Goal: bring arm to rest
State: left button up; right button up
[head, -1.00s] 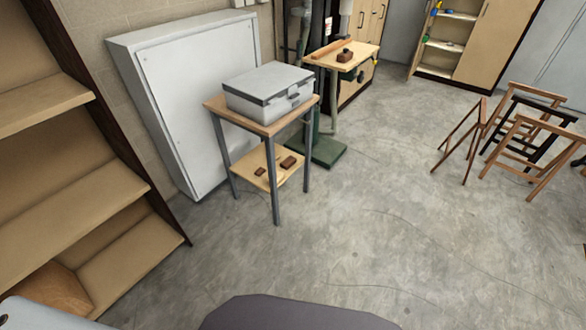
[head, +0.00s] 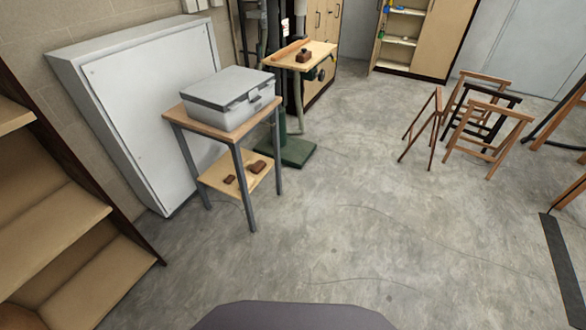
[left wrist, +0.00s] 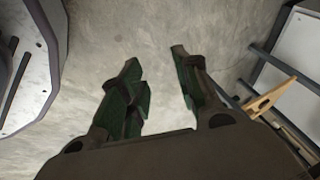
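My left gripper (left wrist: 160,82) shows in the left wrist view. Its two green-padded fingers are apart, with only bare concrete floor between them, so it is open and empty. It does not show in the head view. My right gripper is in neither view. In the head view, a grey lidded case (head: 228,98) sits shut on the top of a small wooden table (head: 203,127) with grey metal legs. Small brown blocks (head: 256,167) lie on its lower shelf (head: 222,180).
Wooden shelving (head: 60,235) stands at the left, and a large grey panel cabinet (head: 135,120) leans by the wall. A machine with a wooden top (head: 318,50) stands behind the table. Wooden trestles (head: 487,130) stand at the right. The middle floor (head: 350,210) is clear.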

pick_arm(q)
jog(key=shift+w+d+r, duration=0.1)
jog(key=shift+w+d, duration=0.4)
jog(key=shift+w, duration=0.25)
jog(key=shift+w+d+r, duration=0.1)
jog(key=shift+w+d, duration=0.35)
jog(key=shift+w, duration=0.3)
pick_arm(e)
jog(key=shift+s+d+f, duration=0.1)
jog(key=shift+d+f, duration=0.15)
pick_arm(q)
jog(key=s+f+n+g, duration=0.1)
jog(key=s+f, duration=0.3)
jog(key=s, duration=0.4)
jog(key=s+a+f+n+g, duration=0.1)
jog(key=s+f, duration=0.3)
jog(key=s, duration=0.5)
jog(key=s+a+f+g+h, duration=0.1)
jog(key=s+f, duration=0.3)
jog(key=s, duration=0.4)
jog(key=shift+s+n+g, duration=0.4)
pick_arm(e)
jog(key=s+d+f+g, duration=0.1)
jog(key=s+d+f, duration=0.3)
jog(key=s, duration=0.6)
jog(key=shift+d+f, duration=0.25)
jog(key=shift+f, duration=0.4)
pick_arm(q)
jog(key=shift+a, duration=0.1)
